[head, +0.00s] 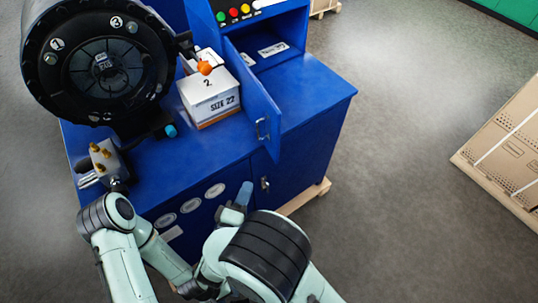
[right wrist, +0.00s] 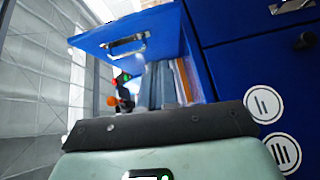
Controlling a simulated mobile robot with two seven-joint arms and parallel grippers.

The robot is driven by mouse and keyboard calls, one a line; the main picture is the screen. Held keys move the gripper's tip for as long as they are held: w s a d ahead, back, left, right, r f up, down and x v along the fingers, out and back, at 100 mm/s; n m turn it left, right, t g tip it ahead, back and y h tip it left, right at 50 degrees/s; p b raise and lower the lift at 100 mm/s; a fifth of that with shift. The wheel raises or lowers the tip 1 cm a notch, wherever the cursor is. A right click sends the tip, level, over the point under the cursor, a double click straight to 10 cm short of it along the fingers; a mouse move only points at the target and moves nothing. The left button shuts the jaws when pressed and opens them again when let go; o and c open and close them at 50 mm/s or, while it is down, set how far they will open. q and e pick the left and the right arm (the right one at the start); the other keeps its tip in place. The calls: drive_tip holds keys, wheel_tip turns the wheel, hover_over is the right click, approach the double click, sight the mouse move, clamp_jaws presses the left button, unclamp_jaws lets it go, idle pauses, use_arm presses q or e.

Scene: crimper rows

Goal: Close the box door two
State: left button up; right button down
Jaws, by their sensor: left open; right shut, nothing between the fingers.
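The blue box door (head: 253,97) stands open in the head view, swung out from the blue cabinet over the bench top, with its metal handle (head: 262,130) on the near end. In the right wrist view a blue panel (right wrist: 170,28) with a handle (right wrist: 125,42) shows above my fingers. My right gripper (head: 244,194) is shut and empty, below and in front of the door, apart from it. In the right wrist view its fingers (right wrist: 165,86) point away from the camera. My left gripper (head: 199,288) is low, near the bottom edge; its open fingers are mostly hidden.
The blue bench (head: 315,108) carries a large black crimper (head: 100,70) and a white box (head: 208,98) marked SIZE 22, left of the door. Brass fittings (head: 100,155) sit at the bench's left. A pallet load (head: 510,145) stands far right. The floor between is clear.

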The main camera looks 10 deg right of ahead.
wheel_tip(320, 180, up, 3)
drive_tip(key=s, duration=0.2)
drive_tip(key=p, duration=0.2)
approach(274, 145)
drive_tip(key=a+x, duration=0.1)
drive_tip(key=x, duration=0.4)
use_arm(q)
drive_tip(key=shift+w+r, duration=0.8)
drive_tip(key=shift+r, duration=0.35)
use_arm(e)
drive_tip(key=shift+w+d+t+h, duration=0.3)
drive_tip(key=shift+d+h, duration=0.1)
drive_tip(key=shift+d, duration=0.25)
